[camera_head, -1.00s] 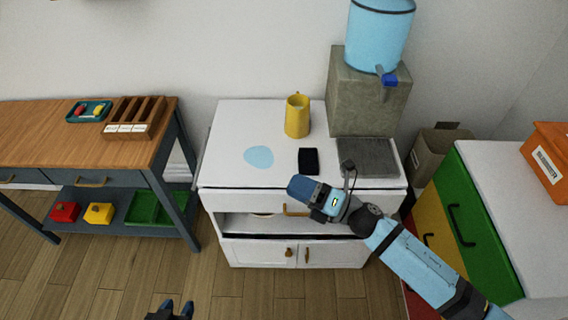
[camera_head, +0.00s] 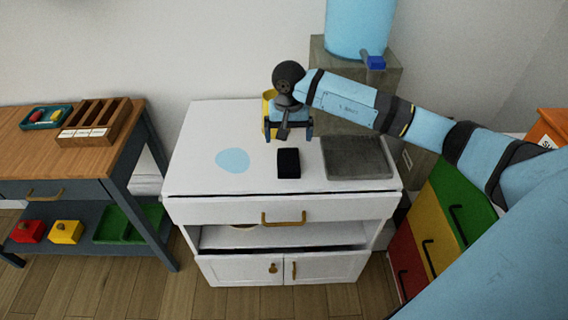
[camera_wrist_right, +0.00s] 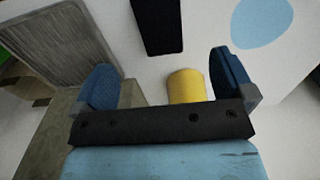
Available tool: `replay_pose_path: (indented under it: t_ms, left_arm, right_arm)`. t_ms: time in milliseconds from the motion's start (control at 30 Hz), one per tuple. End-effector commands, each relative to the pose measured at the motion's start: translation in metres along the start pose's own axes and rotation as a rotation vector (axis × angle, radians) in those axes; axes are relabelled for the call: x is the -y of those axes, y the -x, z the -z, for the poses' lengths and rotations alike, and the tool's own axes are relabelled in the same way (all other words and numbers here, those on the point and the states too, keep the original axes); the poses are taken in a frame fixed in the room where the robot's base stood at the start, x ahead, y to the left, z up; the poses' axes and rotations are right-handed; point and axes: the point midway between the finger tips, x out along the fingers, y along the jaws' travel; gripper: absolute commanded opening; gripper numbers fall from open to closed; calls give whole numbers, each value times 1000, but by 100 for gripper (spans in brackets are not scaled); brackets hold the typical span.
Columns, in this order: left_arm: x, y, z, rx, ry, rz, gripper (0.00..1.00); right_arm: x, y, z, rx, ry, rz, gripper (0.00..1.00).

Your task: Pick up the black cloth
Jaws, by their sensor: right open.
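The black cloth (camera_head: 289,163) is a small dark folded rectangle lying on the white cabinet top (camera_head: 200,180). It also shows in the right wrist view (camera_wrist_right: 158,24), at the top and beyond the fingers. My right gripper (camera_head: 289,138) is above the cabinet, just behind the cloth in the head view, pointing down. Its two blue fingers (camera_wrist_right: 165,82) are apart with nothing held between them. My left gripper does not show in either view now.
A yellow mug (camera_head: 267,108) stands behind my right gripper, partly hidden by it. A grey slab (camera_head: 358,158) lies right of the cloth. A light blue round patch (camera_head: 233,160) is on the left. A blue water dispenser (camera_head: 358,28) stands behind on a stone block.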

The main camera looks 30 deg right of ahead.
Motion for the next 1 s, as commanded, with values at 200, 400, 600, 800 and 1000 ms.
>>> replay_pose_path:
  t_ms: [200, 400, 600, 800, 1000]
  left_arm:
    - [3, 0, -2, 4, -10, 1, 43]
    - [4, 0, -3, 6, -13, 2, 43]
    - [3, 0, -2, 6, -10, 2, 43]
    - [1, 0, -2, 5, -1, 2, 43]
    - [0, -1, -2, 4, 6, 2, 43]
  right_arm:
    - [1, -43, -1, 5, -2, 3, 100]
    - [0, -58, 0, 3, -1, 3, 100]
    - [-1, -84, 2, 6, -4, 4, 100]
    - [-1, -106, 3, 3, -3, 5, 100]
    - [-2, -109, 4, 2, -2, 4, 100]
